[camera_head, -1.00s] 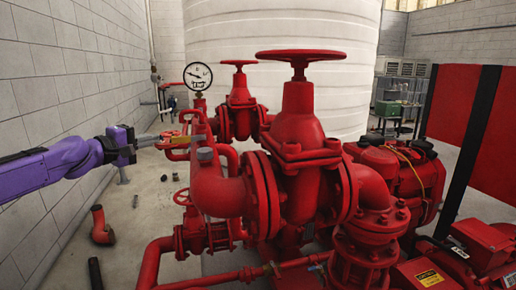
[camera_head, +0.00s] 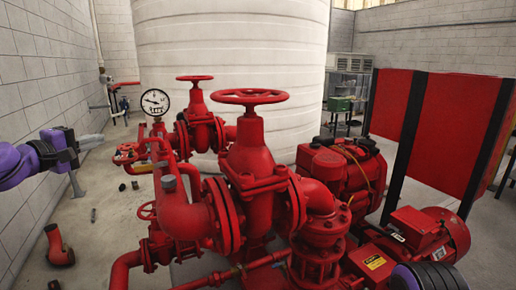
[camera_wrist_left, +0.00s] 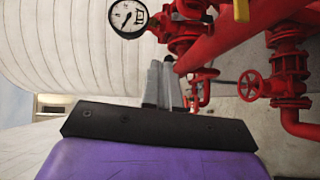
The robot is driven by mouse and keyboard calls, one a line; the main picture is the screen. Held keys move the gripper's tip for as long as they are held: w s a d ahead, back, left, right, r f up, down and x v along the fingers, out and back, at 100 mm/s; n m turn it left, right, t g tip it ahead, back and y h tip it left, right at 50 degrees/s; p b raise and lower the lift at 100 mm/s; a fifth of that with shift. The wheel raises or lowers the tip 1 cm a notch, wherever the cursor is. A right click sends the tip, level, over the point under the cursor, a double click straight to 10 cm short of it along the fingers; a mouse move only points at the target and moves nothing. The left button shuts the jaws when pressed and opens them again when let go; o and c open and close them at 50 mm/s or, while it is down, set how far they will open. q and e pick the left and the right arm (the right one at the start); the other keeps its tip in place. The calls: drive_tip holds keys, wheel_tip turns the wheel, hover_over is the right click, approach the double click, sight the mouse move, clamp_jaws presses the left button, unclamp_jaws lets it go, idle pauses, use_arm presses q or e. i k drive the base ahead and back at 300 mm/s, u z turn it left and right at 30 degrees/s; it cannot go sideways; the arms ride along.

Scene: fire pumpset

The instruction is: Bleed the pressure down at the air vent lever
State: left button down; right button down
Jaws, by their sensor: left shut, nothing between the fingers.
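The red pumpset (camera_head: 255,160) fills the middle of the head view. A round white pressure gauge (camera_head: 155,102) stands at its left; it also shows in the left wrist view (camera_wrist_left: 127,16). A small yellow handle (camera_wrist_left: 241,8) shows at the top of the wrist view, partly cut off; I cannot tell whether it is the air vent lever. My left gripper (camera_head: 95,140) is left of the gauge pipework, apart from it. Its grey fingers (camera_wrist_left: 160,85) are shut and empty.
A red handwheel valve (camera_head: 250,97) tops the front pipework. Another red handwheel (camera_wrist_left: 251,86) shows right in the wrist view. A loose red pipe elbow (camera_head: 58,246) lies on the floor at left. A white tank (camera_head: 230,60) stands behind. Floor between wall and pumpset is mostly clear.

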sight(152, 167)
drive_tip(key=k, duration=0.85)
drive_tip(key=z, duration=0.05)
